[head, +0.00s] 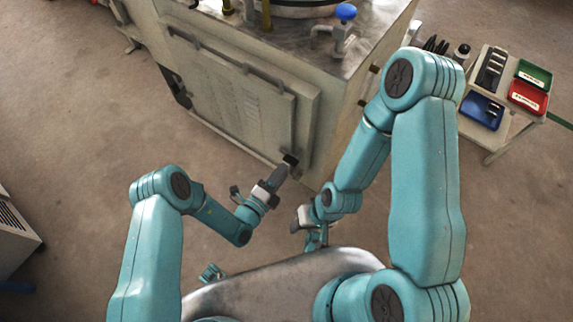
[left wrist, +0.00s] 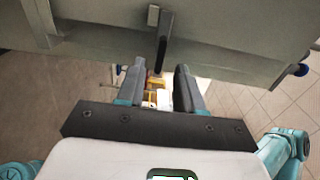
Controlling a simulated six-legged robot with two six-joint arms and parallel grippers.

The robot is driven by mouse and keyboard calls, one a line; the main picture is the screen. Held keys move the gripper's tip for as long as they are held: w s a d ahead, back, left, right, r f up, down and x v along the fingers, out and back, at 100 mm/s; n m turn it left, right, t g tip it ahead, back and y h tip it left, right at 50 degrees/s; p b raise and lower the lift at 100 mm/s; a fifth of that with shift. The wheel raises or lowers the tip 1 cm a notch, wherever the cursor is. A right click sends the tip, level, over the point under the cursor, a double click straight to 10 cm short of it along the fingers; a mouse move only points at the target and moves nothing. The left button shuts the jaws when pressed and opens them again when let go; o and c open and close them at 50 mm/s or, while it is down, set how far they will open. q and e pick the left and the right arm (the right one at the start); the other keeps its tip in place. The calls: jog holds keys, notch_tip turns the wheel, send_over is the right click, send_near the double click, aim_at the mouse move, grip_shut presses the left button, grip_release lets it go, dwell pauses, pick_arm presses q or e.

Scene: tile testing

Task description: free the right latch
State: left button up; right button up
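The right latch (head: 290,159) is a small dark piece at the lower right of the machine's front panel (head: 235,92). In the left wrist view it shows as a dark bar (left wrist: 162,38) standing out from a pale metal face. My left gripper (head: 284,169) is right at the latch in the head view. In the left wrist view its two grey fingers (left wrist: 158,84) are apart, with the bar's end just ahead of the gap between them. Whether they touch it I cannot tell. My right gripper (head: 299,220) hangs low beside the machine's corner; its fingers are not clear.
The machine (head: 335,115) has a metal top with a blue knob (head: 346,12). A cart (head: 505,140) with red, green and blue bins stands at the right. A pale cabinet (head: 15,235) is at the left edge. The floor left of the machine is clear.

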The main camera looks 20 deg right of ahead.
aim_at(287, 158)
pick_arm(q)
jog(key=shift+b+x, duration=0.35)
jog(key=shift+x, duration=1.75)
jog(key=shift+w+a, duration=0.1)
grip_shut()
